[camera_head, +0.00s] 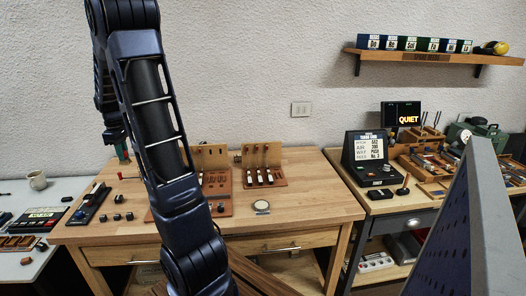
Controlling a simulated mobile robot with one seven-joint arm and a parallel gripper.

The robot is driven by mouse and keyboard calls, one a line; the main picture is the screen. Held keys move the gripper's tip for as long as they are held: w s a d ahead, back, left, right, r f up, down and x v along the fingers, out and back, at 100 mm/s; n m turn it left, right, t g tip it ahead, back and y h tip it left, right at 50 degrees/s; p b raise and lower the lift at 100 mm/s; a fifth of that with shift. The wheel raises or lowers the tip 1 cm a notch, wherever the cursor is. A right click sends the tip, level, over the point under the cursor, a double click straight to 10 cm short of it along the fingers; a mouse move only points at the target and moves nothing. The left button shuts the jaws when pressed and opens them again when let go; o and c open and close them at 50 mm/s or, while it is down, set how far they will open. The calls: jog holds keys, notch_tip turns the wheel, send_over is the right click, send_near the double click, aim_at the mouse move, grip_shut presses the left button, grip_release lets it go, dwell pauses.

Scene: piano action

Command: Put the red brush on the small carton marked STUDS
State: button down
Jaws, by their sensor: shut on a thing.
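My arm comes down from the top left across the middle of the head view and runs out at the bottom edge. I cannot make out the red brush anywhere. I see no small carton on which the word STUDS can be read.
The wooden workbench (310,206) holds two upright wooden key racks, a round pale disc (261,206) and small dark blocks. A right-hand bench carries a dark sign stand (367,158) and trays. A wall shelf (430,56) holds labelled boxes. A blue perforated panel (470,230) stands front right.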

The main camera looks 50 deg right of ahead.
jog(key=w+d+r+m, duration=0.15)
jog(key=d+m, duration=0.25)
jog(key=d, duration=1.5)
jog(key=w+d+r+m, duration=0.15)
jog(key=d+m, duration=0.25)
jog(key=d, duration=1.5)
jog(key=s+d+m, duration=0.3)
jog(key=s+d, duration=0.5)
jog(key=d, duration=0.4)
jog(key=s+d+m, duration=0.2)
jog(key=s+d, duration=0.6)
jog(key=d, duration=0.3)
jog(key=s+d+m, duration=0.3)
jog(key=s+d, duration=0.6)
jog(key=d, duration=0.3)
jog(key=f, duration=1.9)
jog(key=shift+w, duration=0.25)
jog(key=shift+f, duration=0.2)
jog(key=c, duration=1.3)
grip_release()
jog(key=shift+c, duration=0.2)
